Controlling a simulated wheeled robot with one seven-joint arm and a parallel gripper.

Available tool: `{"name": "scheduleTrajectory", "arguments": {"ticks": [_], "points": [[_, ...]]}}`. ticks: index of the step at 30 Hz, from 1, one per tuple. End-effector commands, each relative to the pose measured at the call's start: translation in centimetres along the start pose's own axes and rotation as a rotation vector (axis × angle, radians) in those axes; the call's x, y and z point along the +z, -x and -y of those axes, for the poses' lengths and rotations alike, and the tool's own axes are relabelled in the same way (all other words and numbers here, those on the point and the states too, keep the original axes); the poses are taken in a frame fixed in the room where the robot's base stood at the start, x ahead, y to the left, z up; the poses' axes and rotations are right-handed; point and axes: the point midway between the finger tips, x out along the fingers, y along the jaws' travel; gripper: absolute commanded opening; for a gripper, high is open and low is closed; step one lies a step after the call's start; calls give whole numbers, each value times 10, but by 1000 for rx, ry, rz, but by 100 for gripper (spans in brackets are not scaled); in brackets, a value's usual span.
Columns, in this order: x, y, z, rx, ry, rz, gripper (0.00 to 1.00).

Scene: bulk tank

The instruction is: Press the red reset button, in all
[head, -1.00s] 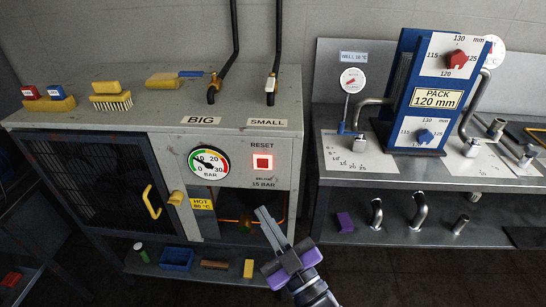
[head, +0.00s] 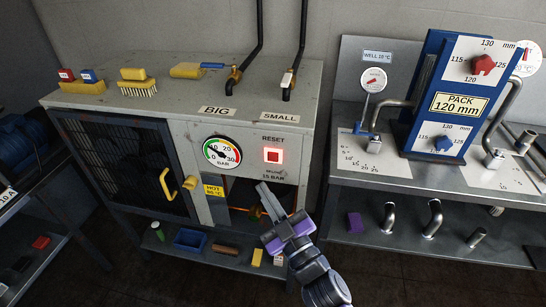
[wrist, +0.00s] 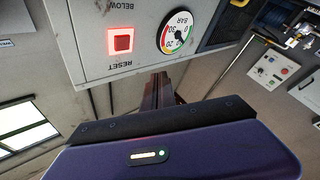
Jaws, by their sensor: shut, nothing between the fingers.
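The red reset button (head: 273,156) sits in a lit square on the front of the grey cabinet, under the word RESET. In the wrist view the button (wrist: 122,43) is at the upper left and looks lit. My gripper (head: 264,190) is shut and empty. In the head view it is in front of the cabinet, a little below the button and apart from it in the picture. In the wrist view its fingers (wrist: 160,78) point toward the panel, right of and below the button. The pressure gauge (head: 221,152) is left of the button.
Two pipes with valves (head: 233,80) rise from the cabinet top, labelled BIG and SMALL. A yellow door handle (head: 165,184) juts from the cabinet front. A bench with a blue plate pack (head: 407,110) stands at the right. Brushes (head: 137,88) lie on the cabinet top.

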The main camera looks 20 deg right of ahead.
Motion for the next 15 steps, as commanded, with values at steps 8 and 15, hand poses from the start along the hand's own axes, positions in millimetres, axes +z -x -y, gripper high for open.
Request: {"name": "scheduleTrajectory", "arguments": {"ticks": [8, 15], "points": [[16, -26, -20, 2, 2, 1, 0], [31, -45, -33, 1, 0, 1, 0]]}}
